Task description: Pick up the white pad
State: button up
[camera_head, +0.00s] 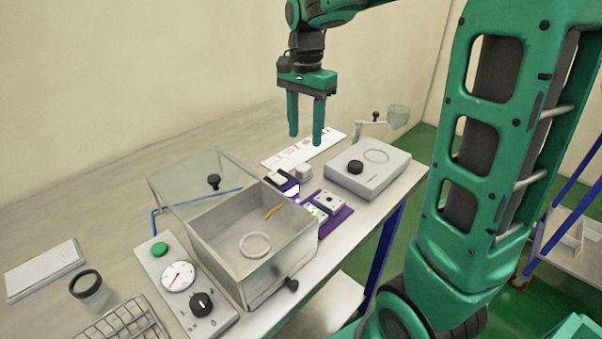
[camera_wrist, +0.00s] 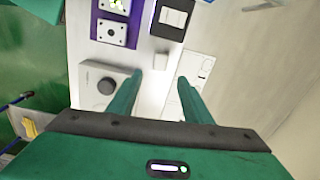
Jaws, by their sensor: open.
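My gripper (camera_head: 306,138) is open and empty, pointing down above the back part of the table. A small white block (camera_head: 303,172), which looks like the white pad, sits on the table beside a black-topped box. In the wrist view the white block (camera_wrist: 160,59) lies just beyond the gap between the fingertips (camera_wrist: 158,78), clear of both fingers. A larger flat white slab (camera_head: 43,268) lies at the far left of the table in the head view, away from my gripper.
A black-topped box (camera_head: 281,179) and a purple board (camera_head: 336,216) stand close to the white block. A grey box with a black knob (camera_head: 367,173) is to the right. A flat white panel (camera_head: 290,153) lies behind. A clear open-lidded box (camera_head: 215,222) stands in front.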

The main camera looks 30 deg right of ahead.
aim_at(303, 166)
jog(key=f, duration=1)
jog(key=shift+a+f, duration=0.2)
jog(key=shift+f, duration=0.1)
jog(key=c, duration=1.1)
